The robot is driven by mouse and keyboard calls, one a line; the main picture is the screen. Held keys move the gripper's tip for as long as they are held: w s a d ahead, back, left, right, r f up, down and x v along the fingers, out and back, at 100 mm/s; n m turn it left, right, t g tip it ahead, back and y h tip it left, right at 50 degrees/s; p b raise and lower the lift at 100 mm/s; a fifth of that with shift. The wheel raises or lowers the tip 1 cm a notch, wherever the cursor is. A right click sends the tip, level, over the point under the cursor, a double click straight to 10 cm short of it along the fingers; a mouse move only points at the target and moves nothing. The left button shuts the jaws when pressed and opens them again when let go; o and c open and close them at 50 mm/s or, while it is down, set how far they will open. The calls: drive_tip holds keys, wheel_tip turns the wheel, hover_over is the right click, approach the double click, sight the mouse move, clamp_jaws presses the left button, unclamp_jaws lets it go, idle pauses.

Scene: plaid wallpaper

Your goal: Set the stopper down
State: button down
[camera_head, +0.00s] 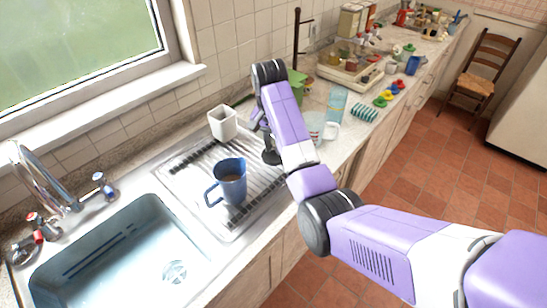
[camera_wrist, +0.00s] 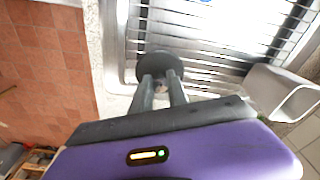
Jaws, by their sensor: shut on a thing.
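The stopper (camera_wrist: 157,64) is a dark round disc in the wrist view, between and just beyond the fingertips of my gripper (camera_wrist: 163,84). My gripper is shut on it. In the head view the stopper (camera_head: 271,158) shows as a dark disc low over the right part of the ribbed metal drainboard (camera_head: 190,207). I cannot tell whether it touches the surface. My arm covers much of the gripper in the head view.
A clear measuring cup (camera_head: 316,127) stands right of my arm. The sink (camera_head: 115,262) is at front left.

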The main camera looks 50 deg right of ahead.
sight(273, 152)
drive_tip(key=shift+f+p, duration=0.4)
drive_tip(key=shift+f, duration=1.85)
drive_tip(key=shift+f, duration=0.2)
drive_tip(key=c, duration=1.3)
unclamp_jaws()
drive_tip(key=shift+r, duration=0.15)
drive_tip(key=r, duration=0.6)
drive_tip(key=a+r, duration=0.1)
drive_tip(key=r, duration=0.2)
drive_tip(key=shift+r, duration=0.1)
drive_tip(key=shift+s+a+r, duration=0.1)
drive_tip(key=shift+s+r, duration=0.1)
drive_tip(key=shift+r, duration=0.15)
drive_tip(key=shift+w+r, duration=0.1)
drive_tip(key=shift+r, duration=0.3)
drive_tip(key=shift+s+r, duration=0.2)
drive_tip(key=shift+r, duration=0.45)
